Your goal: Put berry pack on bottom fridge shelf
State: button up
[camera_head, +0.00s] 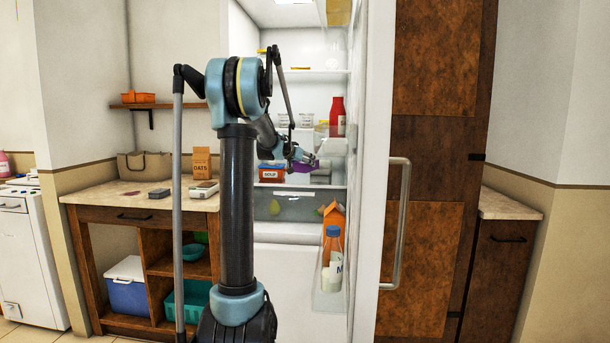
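The open fridge stands behind my arm. A small purple pack (304,167), probably the berry pack, shows at its lower shelf level. My gripper (308,158) is inside the fridge, right at the purple pack's top edge in the picture. The view is too small to tell whether the fingers are closed on the pack or only near it, or whether the pack rests on the shelf. The bottom fridge shelf (290,185) lies above a clear drawer and holds a red soup tub (271,173) left of the pack.
A red bottle (337,117) and, lower, an orange carton (333,214) and a milk bottle (332,260) stand in the open fridge door's racks. Clear jars (305,120) stand on a higher shelf. A counter (130,196) with an oats bag (201,162) is at the left.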

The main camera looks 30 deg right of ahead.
jog(key=w+d, duration=0.2)
jog(key=w+d+f, duration=0.1)
jog(key=w+d, duration=0.1)
jog(key=w, duration=0.1)
jog(key=w+d+f, duration=0.1)
jog(key=w+d, duration=0.1)
jog(key=shift+w+f, duration=0.15)
jog(key=shift+w, duration=0.2)
jog(key=shift+w+d+f, duration=0.1)
jog(key=shift+f, duration=2.25)
jog(key=o, duration=1.3)
jog(key=shift+f, duration=0.1)
